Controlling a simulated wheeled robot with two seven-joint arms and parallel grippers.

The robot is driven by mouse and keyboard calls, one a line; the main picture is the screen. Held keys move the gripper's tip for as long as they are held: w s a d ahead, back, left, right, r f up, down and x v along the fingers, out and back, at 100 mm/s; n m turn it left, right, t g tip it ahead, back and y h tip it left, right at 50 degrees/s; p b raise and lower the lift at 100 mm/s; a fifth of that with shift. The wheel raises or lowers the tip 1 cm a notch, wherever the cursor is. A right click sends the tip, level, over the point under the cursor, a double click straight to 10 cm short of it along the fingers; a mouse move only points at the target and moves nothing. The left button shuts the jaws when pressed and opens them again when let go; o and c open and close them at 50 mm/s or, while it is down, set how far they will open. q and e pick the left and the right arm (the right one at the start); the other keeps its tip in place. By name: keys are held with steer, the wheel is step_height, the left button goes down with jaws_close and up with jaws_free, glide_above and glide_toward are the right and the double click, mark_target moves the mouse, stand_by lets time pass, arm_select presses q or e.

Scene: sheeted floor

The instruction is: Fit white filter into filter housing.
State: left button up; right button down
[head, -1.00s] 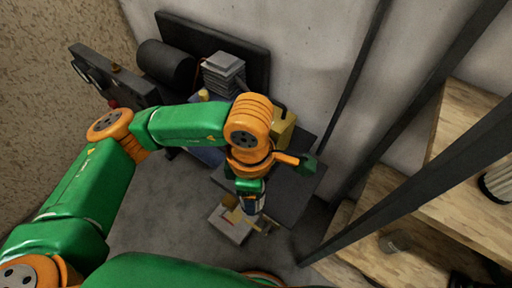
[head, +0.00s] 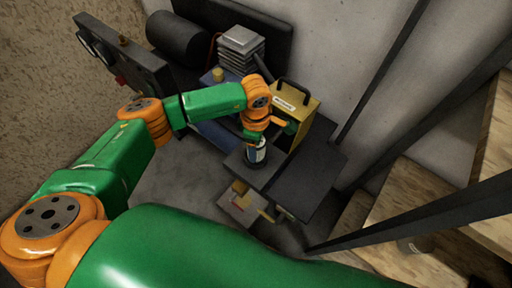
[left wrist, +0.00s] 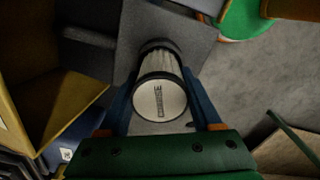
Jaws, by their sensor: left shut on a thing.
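The white filter (left wrist: 157,98) is a pleated cylinder with a dark band at its far end and a pale, lettered round face toward the left wrist camera. My left gripper (left wrist: 160,108) is shut on it, one blue finger on each side. In the head view the filter (head: 256,154) is at or just above the dark grey bench; contact is unclear. A yellow box (head: 290,112) with a dark handle and a white label stands just right of the left gripper (head: 256,144). I cannot tell which thing is the filter housing. My right gripper is not in view.
The dark bench (head: 305,178) has bare room at right. A pale box (head: 240,206) sits on the floor in front. Stacked grey blocks (head: 240,46) and a black cylinder (head: 180,38) are behind. Dark posts and wooden steps (head: 408,205) stand right.

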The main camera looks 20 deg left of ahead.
arm_select(q)
steer(key=shift+f, duration=0.85)
steer(key=shift+f+b, duration=0.25)
steer(key=shift+b, duration=0.1)
steer(key=shift+s+f+b, duration=0.3)
steer(key=shift+s+b, duration=0.1)
steer(key=o, duration=1.4)
steer(key=shift+f, duration=0.1)
steer(key=shift+w+r+p, duration=0.15)
steer(key=shift+r+p, duration=0.3)
steer(key=shift+r, duration=0.15)
steer(key=shift+w+r+p, duration=0.15)
steer(key=shift+r+p, duration=0.25)
steer(key=shift+r, duration=0.15)
step_height(320, 180, up, 11)
steer(key=shift+w, duration=0.1)
